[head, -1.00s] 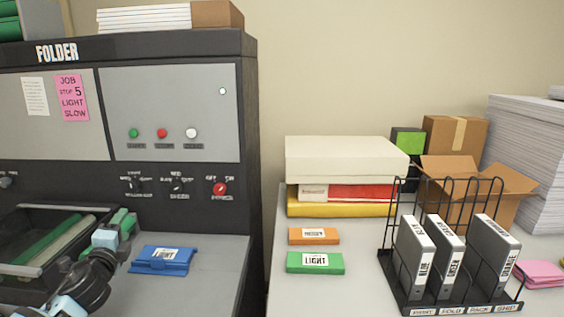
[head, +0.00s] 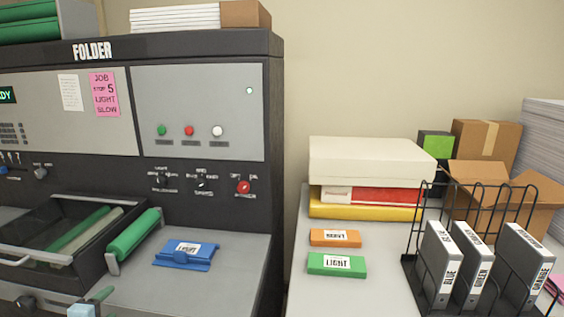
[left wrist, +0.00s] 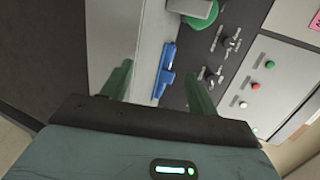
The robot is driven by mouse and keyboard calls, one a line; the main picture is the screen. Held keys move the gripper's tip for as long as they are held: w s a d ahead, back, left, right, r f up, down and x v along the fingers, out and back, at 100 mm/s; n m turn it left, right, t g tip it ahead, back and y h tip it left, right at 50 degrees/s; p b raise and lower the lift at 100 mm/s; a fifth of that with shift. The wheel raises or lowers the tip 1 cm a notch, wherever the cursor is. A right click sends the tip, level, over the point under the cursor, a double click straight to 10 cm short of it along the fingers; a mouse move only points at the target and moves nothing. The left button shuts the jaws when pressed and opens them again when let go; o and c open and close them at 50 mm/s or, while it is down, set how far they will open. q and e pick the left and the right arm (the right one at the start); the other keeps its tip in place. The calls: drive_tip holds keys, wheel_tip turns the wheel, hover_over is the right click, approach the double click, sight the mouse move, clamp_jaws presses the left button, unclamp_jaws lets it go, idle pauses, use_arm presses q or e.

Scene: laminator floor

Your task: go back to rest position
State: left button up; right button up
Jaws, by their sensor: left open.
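My left gripper (head: 93,304) shows only in part at the bottom left of the head view, low in front of the folder machine (head: 200,110). In the left wrist view its two green fingers (left wrist: 158,75) are spread, with nothing held between them. The blue block (head: 185,254) with a white label lies on the machine's grey shelf, apart from the gripper. It also shows beyond the fingers in the left wrist view (left wrist: 165,72). My right gripper is in neither view.
A dark tray (head: 60,235) and a green roller (head: 135,234) sit left of the blue block. On the right table lie an orange block (head: 335,237) and a green LIGHT block (head: 337,264), beside a wire rack (head: 412,268) with grey binders. Bare shelf lies right of the blue block.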

use_arm(q)
drive_tip(key=s+d+f+n+g+h, duration=0.1)
drive_tip(key=s+d+f+n+g, duration=0.1)
drive_tip(key=s+f, duration=0.55)
drive_tip(key=s+d+f+n+g+h, duration=0.1)
drive_tip(key=s+d+f+n+g, duration=0.2)
drive_tip(key=s, duration=0.7)
drive_tip(key=s+d+f+n+g+h, duration=0.1)
drive_tip(key=s+d+f, duration=0.1)
drive_tip(key=s+f, duration=0.55)
drive_tip(key=s+d+f+n, duration=0.1)
drive_tip(key=d+n, duration=0.3)
drive_tip(key=d, duration=0.6)
drive_tip(key=s+d+f+n+t, duration=0.1)
drive_tip(key=s+d+n, duration=0.2)
drive_tip(key=d, duration=0.7)
drive_tip(key=shift+s+n+h, duration=0.25)
drive_tip(key=shift+n+h, duration=0.15)
drive_tip(key=shift+n, duration=0.6)
drive_tip(key=shift+s+a+f, duration=0.1)
drive_tip(key=shift+a, duration=0.05)
